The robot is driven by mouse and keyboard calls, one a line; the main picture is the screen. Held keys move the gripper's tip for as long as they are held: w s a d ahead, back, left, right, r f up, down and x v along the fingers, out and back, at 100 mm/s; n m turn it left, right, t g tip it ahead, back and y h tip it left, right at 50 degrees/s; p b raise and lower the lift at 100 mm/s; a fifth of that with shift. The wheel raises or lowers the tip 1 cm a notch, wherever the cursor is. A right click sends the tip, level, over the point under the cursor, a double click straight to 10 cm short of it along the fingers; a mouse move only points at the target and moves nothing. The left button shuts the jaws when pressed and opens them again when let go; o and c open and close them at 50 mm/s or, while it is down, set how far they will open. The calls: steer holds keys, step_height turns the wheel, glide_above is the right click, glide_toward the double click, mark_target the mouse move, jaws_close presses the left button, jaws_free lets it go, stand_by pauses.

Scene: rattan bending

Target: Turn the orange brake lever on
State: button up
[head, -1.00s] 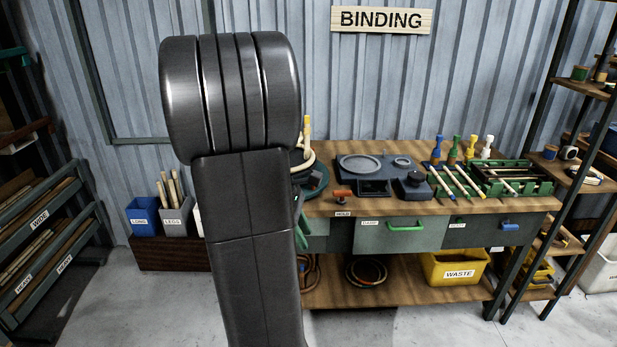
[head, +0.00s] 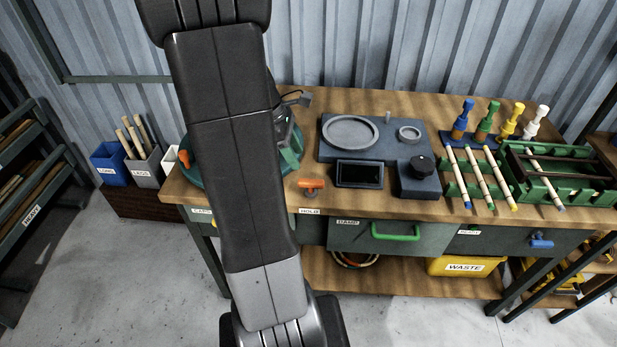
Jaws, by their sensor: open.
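The orange brake lever (head: 312,184) sits on the bench top near its front edge, above a HOLD label (head: 309,211). Its handle lies crosswise, left to right, on a small orange post. A dark part that looks like my gripper (head: 303,97) shows just past the right side of my arm, above the back of the bench. It is behind and a little left of the lever, apart from it, and appears open and empty. Most of it is hidden by my arm. A green round fixture (head: 290,150) is partly hidden behind my arm, left of the lever.
A blue-grey station (head: 385,150) with a dark screen and knob stands right of the lever. Green racks (head: 560,175) with sticks and coloured-handled tools (head: 487,120) are farther right. A yellow WASTE bin (head: 465,266) is below. Bench top around the lever is clear.

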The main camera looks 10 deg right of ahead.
mark_target(311, 181)
steer(key=x, duration=0.9)
steer(key=shift+w+b, duration=0.1)
steer(key=shift+b, duration=0.25)
jaws_close()
